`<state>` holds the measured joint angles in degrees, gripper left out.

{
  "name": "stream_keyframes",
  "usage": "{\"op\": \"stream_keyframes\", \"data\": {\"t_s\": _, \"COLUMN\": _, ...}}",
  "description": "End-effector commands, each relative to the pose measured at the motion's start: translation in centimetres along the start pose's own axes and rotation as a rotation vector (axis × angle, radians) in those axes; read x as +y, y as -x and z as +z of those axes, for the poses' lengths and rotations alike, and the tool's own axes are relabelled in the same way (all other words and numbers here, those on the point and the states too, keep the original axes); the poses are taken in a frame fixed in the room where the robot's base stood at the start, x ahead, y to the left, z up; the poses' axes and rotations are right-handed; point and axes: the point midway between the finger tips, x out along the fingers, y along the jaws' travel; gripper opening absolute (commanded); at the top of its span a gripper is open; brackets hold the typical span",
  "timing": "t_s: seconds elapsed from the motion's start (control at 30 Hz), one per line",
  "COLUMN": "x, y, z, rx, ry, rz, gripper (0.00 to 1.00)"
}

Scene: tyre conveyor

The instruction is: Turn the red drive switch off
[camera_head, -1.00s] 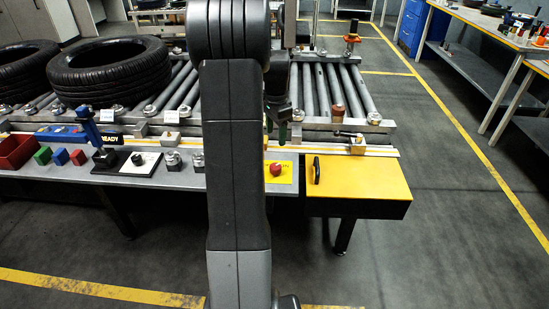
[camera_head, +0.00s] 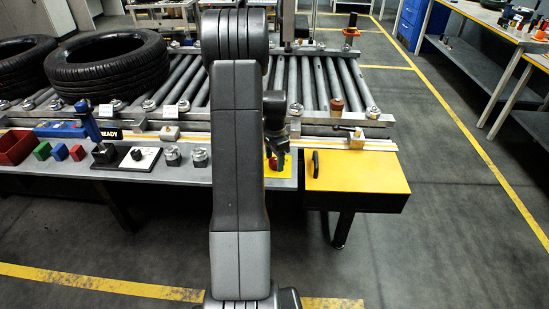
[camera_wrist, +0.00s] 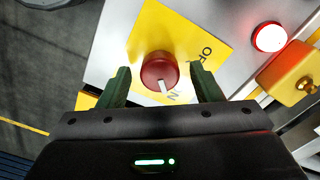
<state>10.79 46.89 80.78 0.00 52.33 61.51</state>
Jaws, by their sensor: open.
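The red drive switch (camera_wrist: 158,66) is a round red knob on a yellow plate (camera_wrist: 148,28) in the wrist view. Its white pointer faces the bottom of the picture, close to a partly hidden letter N; letters of an OFF label show on the plate's right side. My open gripper (camera_wrist: 161,74) has one green finger on each side of the knob, with visible gaps and no clear contact. In the head view the knob (camera_head: 272,162) is partly hidden by my gripper (camera_head: 279,153), which is low over the yellow plate (camera_head: 286,170).
A lit red lamp (camera_wrist: 270,37) and a yellow block with a brass fitting (camera_wrist: 303,84) are to the right in the wrist view. A yellow box with a black handle (camera_head: 370,173) stands right of the switch. Tyres (camera_head: 108,65) lie on the roller conveyor behind.

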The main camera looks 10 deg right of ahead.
Motion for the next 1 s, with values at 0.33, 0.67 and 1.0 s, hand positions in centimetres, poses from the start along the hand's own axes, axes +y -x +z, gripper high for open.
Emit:
{"op": "stream_keyframes", "data": {"t_s": 0.33, "x": 0.0, "y": 0.04, "z": 0.0, "rx": 0.0, "ry": 0.0, "rz": 0.0, "gripper": 0.15}}
{"op": "stream_keyframes", "data": {"t_s": 0.67, "x": -0.01, "y": 0.03, "z": 0.0, "rx": 0.0, "ry": 0.042, "rz": 0.0, "gripper": 0.15}}
{"op": "stream_keyframes", "data": {"t_s": 1.0, "x": -0.02, "y": 0.0, "z": -0.01, "rx": 0.001, "ry": 0.27, "rz": -0.001, "gripper": 0.15}}
